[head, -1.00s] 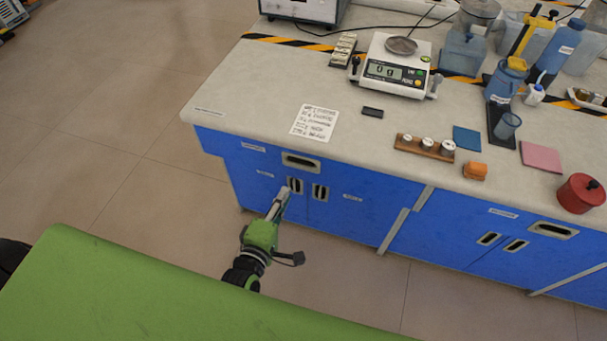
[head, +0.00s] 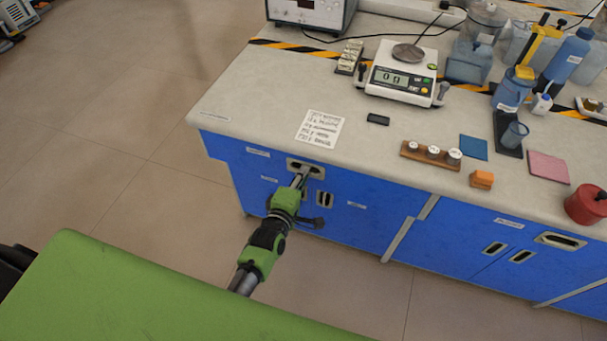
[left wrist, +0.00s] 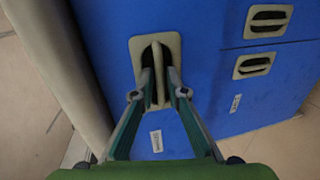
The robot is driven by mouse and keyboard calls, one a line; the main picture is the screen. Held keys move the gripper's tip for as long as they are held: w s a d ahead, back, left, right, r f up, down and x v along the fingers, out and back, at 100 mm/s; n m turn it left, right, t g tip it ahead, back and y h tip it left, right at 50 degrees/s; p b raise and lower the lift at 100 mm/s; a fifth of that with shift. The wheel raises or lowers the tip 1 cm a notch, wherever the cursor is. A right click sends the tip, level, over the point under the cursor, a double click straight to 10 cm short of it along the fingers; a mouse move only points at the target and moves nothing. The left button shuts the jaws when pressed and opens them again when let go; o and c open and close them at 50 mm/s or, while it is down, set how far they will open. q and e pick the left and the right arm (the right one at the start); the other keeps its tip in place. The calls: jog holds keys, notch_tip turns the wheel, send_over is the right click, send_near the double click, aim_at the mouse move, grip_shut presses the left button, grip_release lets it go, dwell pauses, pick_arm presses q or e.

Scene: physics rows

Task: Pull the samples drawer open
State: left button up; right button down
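The blue drawer (head: 340,178) under the left end of the bench has a pale recessed handle (head: 296,163) and a small label (head: 258,152) too small to read. Its front looks flush with the cabinet. My left gripper (head: 301,178) is at this handle. In the left wrist view, the handle (left wrist: 156,43) is a cream plate with a dark recess and a bar across it. The gripper's fingertips (left wrist: 160,78) reach into the recess, one on each side of the bar, with a gap between them; contact is unclear. My right gripper is not in view.
Two door handles sit below the drawer; one (head: 321,199) shows right of my gripper. The bench top (head: 240,105) overhangs above, holding a paper note (head: 320,128), a scale (head: 400,80) and an orange block (head: 482,179). Floor in front is clear.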

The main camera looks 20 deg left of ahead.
pick_arm(q)
grip_shut()
jog(key=shift+s, duration=0.1)
jog(key=f+p+v, duration=0.2)
jog(key=p+v, duration=0.1)
jog(key=v, duration=0.8)
jog(key=s+d+f+p+v, duration=0.1)
jog(key=f+p+v, duration=0.1)
jog(key=v, duration=1)
jog(key=shift+s+a+f+p, duration=0.15)
jog(key=shift+a+f+p, duration=0.3)
jog(key=shift+p, duration=0.05)
